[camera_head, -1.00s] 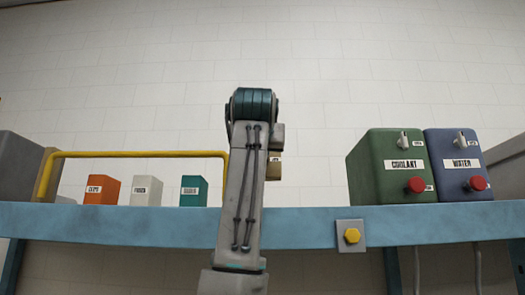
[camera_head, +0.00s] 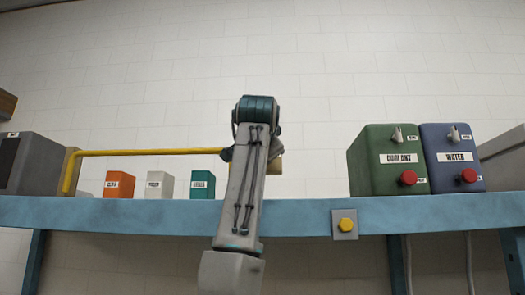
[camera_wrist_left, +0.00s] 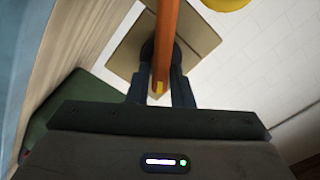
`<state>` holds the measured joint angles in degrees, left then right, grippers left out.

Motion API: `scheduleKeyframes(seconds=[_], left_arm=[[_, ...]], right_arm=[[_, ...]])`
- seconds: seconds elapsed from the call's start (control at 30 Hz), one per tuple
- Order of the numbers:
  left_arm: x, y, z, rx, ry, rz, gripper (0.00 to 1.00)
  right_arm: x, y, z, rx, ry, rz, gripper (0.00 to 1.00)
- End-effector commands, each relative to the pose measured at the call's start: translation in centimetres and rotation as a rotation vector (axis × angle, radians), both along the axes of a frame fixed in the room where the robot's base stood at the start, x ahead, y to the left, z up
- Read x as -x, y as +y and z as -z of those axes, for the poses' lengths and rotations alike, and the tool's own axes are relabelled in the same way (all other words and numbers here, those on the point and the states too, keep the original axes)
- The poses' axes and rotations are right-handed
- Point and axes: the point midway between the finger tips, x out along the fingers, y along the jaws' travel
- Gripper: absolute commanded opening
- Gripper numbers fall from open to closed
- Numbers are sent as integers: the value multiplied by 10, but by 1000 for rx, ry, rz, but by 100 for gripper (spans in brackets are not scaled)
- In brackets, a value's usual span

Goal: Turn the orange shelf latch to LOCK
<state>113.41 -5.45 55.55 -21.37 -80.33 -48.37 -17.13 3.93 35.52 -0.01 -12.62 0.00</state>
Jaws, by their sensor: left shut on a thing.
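The orange latch (camera_wrist_left: 167,35) shows in the left wrist view as a long bar with a small yellow mark near its lower end. It runs in front of a tan plate (camera_wrist_left: 124,48). My left gripper (camera_wrist_left: 161,91) is shut on the latch's end, with one dark finger on each side. In the head view my raised arm hides the latch and the gripper; only a bit of the tan plate (camera_head: 275,166) shows right of the arm. Which way the latch points relative to its LOCK marking cannot be told. My right gripper is not in view.
A yellow rail (camera_head: 150,152) runs along the blue shelf (camera_head: 120,213) at left, before orange (camera_head: 118,185), white (camera_head: 159,185) and teal (camera_head: 202,184) boxes. Green coolant (camera_head: 385,180) and blue water (camera_head: 452,178) tanks stand right.

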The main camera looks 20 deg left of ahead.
Motion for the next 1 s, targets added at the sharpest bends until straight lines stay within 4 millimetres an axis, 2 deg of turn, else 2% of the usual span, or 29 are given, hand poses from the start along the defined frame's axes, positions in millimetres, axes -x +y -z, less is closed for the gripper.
scheduleKeyframes(seconds=[0.5, 1.0], left_arm=[[-1, -3, 7, -427, 126, 2, 0], [-2, -3, 9, -604, 179, 2, 0]], right_arm=[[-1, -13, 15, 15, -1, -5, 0], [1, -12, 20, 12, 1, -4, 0]])
